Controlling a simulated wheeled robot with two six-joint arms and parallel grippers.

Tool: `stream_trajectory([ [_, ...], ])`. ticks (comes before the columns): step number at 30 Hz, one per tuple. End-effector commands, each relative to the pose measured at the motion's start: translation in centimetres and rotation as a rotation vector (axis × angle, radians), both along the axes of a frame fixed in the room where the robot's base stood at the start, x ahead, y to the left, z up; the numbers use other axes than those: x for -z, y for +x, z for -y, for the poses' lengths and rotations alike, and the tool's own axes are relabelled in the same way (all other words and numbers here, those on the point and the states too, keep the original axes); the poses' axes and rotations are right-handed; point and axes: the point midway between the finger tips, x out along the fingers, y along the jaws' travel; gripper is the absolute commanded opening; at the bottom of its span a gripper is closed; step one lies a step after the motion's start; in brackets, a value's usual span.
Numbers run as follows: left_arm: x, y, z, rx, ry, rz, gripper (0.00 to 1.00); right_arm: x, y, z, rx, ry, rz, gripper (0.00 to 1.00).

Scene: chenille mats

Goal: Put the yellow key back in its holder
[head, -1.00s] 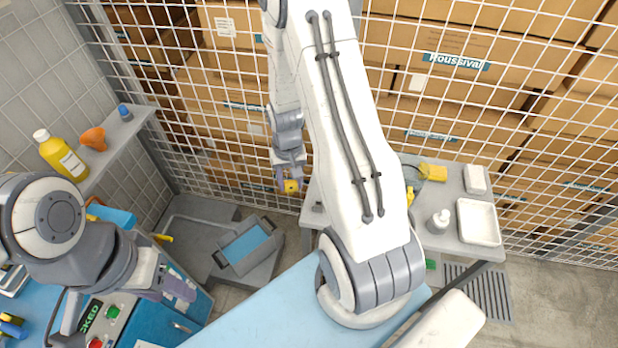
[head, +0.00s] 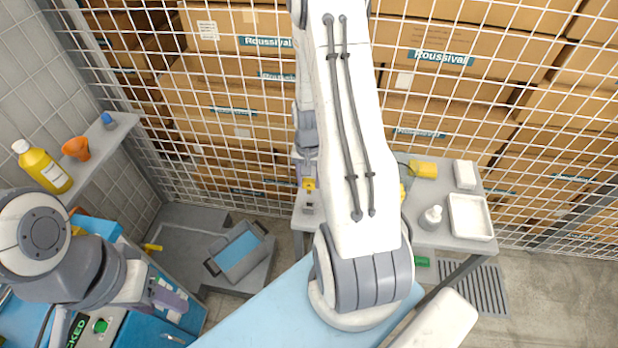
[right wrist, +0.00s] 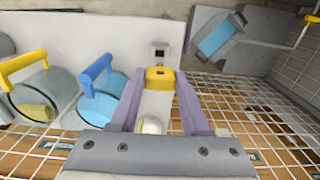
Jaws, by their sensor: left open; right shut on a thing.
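The yellow key (head: 309,184) is at the tip of my right arm in the head view. My right gripper (right wrist: 155,90) is shut on it; the yellow head of the key (right wrist: 160,77) sits between the purple fingers in the right wrist view. A small pale block with a dark opening, which looks like the holder (right wrist: 161,53), is just beyond the key. In the head view that block (head: 311,206) is on the left end of the grey side table. I cannot tell whether the key touches it. My left gripper (head: 172,298) is open and empty at the lower left.
Two clear jugs, one with a blue handle (right wrist: 97,68) and one with a yellow handle (right wrist: 22,62), stand left of the gripper. A white tray (head: 470,218) and pump bottle (head: 431,217) are on the side table (head: 432,238). A wire mesh wall runs behind it.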

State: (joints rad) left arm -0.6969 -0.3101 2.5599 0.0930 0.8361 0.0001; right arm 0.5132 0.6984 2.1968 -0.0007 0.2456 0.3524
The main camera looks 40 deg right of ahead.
Motion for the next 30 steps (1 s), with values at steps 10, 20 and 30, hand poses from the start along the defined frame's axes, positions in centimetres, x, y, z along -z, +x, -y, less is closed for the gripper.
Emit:
stream_trajectory([
  [10,2.9,0.0,0.0,0.001,0.0,0.0,0.5,3.7,0.0,0.0,-0.001,0.0,-0.001,0.0],
  [20,3.6,0.0,0.0,0.0,0.0,0.0,0.5,4.7,0.0,0.0,-0.001,0.0,0.0,0.0],
  [30,3.5,0.0,0.0,0.001,0.0,0.0,0.5,4.7,0.0,0.0,-0.001,0.0,0.0,0.0],
])
